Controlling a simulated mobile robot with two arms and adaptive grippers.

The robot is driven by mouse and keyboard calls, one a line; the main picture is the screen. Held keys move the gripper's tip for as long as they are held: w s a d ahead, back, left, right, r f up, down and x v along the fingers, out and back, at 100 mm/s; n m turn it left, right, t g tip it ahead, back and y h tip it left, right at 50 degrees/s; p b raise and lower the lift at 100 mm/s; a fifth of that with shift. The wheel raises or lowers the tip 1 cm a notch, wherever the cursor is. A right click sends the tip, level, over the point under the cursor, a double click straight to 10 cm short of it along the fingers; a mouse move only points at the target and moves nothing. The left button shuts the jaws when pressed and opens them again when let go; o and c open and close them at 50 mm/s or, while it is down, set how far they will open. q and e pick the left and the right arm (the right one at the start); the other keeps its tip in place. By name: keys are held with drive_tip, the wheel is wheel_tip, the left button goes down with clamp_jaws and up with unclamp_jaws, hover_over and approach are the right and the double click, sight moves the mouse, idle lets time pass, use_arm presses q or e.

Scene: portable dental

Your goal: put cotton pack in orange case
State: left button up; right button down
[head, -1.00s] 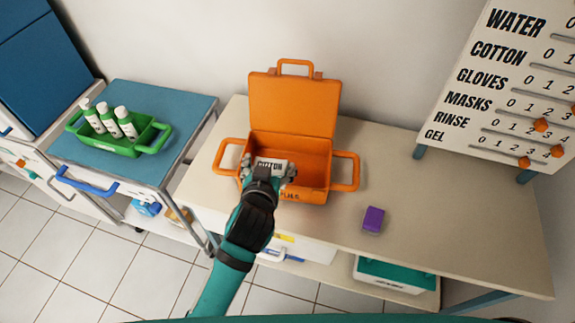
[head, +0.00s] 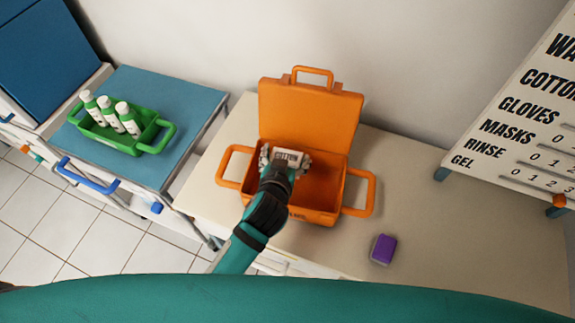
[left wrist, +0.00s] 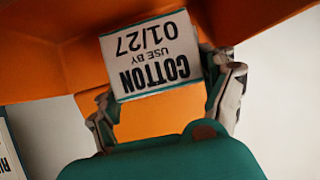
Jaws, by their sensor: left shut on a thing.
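The cotton pack (head: 288,157) is a small white box with dark print. The left wrist view shows its label (left wrist: 152,54), reading COTTON, USE BY 01/27. My left gripper (head: 285,164) is shut on the pack, one finger on each side. It holds the pack over the open orange case (head: 325,184), toward the left part of its opening. The case's lid (head: 310,112) stands up at the back. My gripper hides part of the case's inside. My right gripper is not in view.
A purple box (head: 383,249) lies on the cream table (head: 440,225), right of the case. A green tray (head: 150,137) with white bottles stands on the blue-topped cart (head: 190,105) at left. A board with labelled rows (head: 520,130) stands at the right.

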use_arm(q)
drive_tip(key=f, duration=0.3)
drive_tip(key=shift+w+f, duration=0.2)
drive_tip(key=shift+f, duration=0.5)
drive_tip(key=o, duration=1.1)
drive_tip(key=shift+c, duration=0.2)
drive_tip(key=shift+r, duration=0.25)
drive_tip(key=b+v, duration=0.1)
drive_tip(key=v, duration=1.1)
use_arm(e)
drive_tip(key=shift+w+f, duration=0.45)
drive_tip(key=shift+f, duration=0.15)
